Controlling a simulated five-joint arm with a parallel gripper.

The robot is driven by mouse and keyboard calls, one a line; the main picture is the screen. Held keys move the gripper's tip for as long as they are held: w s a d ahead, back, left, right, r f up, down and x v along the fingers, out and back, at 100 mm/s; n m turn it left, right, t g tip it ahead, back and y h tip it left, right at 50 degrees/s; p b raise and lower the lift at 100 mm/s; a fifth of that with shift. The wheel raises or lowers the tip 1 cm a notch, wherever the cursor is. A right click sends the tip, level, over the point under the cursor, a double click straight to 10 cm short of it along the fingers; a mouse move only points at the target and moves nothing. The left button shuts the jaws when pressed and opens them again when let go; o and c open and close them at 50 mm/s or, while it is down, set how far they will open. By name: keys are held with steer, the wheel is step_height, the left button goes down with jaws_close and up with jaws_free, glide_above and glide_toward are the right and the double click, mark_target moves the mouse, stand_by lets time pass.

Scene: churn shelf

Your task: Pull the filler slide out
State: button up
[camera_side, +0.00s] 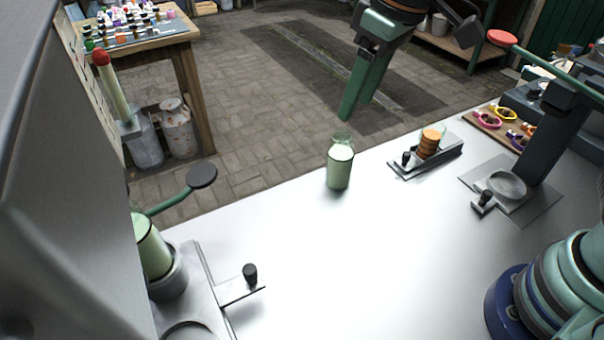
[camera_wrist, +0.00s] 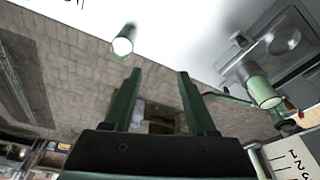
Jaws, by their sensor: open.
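The filler slide (camera_side: 235,290) is a flat grey plate with a black knob (camera_side: 250,274), at the lower left of the side view beside the tall grey filler housing (camera_side: 60,200). A pale green jar (camera_side: 151,246) sits in a round grey cup there. In the wrist view the slide area (camera_wrist: 285,62) and that jar (camera_wrist: 262,92) are at the upper right. My gripper (camera_side: 358,108) is open and empty, high above the far edge of the table and well away from the knob. In the wrist view its two green fingers (camera_wrist: 159,73) are apart with nothing between them.
A tray with an orange stack (camera_side: 430,143) and a press with a red-ended lever (camera_side: 502,38) stand right. A green-armed dark paddle (camera_side: 201,176) sticks out near the filler.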

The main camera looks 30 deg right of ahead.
steer(key=s+a+f+n+g, duration=0.2)
steer(key=a+f+n, duration=0.1)
steer(key=a, duration=1)
steer(key=n+h, duration=0.1)
steer(key=n, duration=0.1)
glide_toward(249, 269)
step_height(249, 269, down, 9)
steer(key=shift+w+a, duration=0.1)
steer(key=shift+w, duration=0.05)
jaws_close()
stand_by(0.5)
